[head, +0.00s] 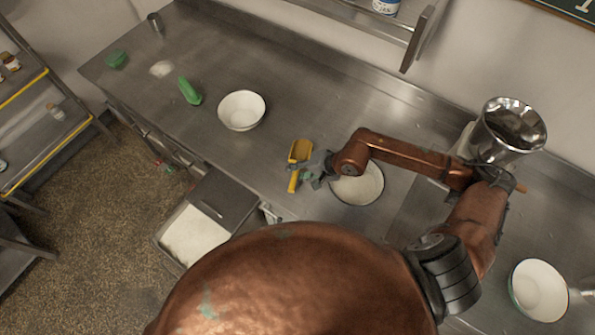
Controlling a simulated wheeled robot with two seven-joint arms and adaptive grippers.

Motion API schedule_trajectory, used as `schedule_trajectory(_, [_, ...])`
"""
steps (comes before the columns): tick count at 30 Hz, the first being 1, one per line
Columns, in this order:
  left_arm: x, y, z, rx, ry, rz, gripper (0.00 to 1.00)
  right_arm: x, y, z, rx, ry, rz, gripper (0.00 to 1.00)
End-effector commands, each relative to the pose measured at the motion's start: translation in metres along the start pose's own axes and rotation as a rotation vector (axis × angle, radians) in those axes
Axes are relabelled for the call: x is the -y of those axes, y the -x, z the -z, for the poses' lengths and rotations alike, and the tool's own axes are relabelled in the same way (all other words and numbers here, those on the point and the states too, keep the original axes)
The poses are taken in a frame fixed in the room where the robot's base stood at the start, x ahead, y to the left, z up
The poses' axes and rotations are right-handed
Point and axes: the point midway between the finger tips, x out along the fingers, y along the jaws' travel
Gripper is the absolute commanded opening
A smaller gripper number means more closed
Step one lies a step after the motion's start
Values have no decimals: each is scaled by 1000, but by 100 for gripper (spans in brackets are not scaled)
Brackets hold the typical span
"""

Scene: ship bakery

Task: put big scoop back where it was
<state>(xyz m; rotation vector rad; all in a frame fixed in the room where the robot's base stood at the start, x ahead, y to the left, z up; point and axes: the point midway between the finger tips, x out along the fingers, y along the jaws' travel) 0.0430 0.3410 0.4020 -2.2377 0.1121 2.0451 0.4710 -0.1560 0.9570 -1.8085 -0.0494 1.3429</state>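A yellow scoop (300,151) is above the front part of the steel counter, its handle pointing toward the front edge. My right gripper (314,172) is right beside the scoop's handle, at its right side. The fingers are small and dark here, so I cannot tell whether they are closed on the handle or just next to it. A green scoop-like item (189,91) lies farther left on the counter. I cannot tell from size alone which one is the big scoop. My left gripper is not in view.
A white bowl (241,110) stands left of the yellow scoop. Another bowl with white contents (362,187) is partly under my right arm. An open bin of white powder (193,238) is below the counter front. A steel container (510,128) stands at right.

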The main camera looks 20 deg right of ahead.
Motion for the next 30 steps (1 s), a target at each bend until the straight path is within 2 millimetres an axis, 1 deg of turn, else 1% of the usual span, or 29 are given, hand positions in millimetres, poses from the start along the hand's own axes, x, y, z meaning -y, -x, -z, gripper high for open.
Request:
schedule_trajectory(6, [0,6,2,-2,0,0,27,3,5,0,0,0,0,31])
schedule_trajectory(8, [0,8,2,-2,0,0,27,2,14,1,-2,1,-1,31])
schedule_trajectory(11, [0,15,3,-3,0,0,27,2,34,1,-2,2,-3,31])
schedule_trajectory(15, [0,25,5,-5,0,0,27,2,65,1,-2,2,-3,31])
schedule_trajectory(21, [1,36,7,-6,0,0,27,1,102,0,-1,0,-4,31])
schedule_trajectory(25, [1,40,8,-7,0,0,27,2,116,0,-1,1,-2,31])
schedule_trajectory(30, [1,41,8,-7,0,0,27,1,122,0,0,0,-1,31])
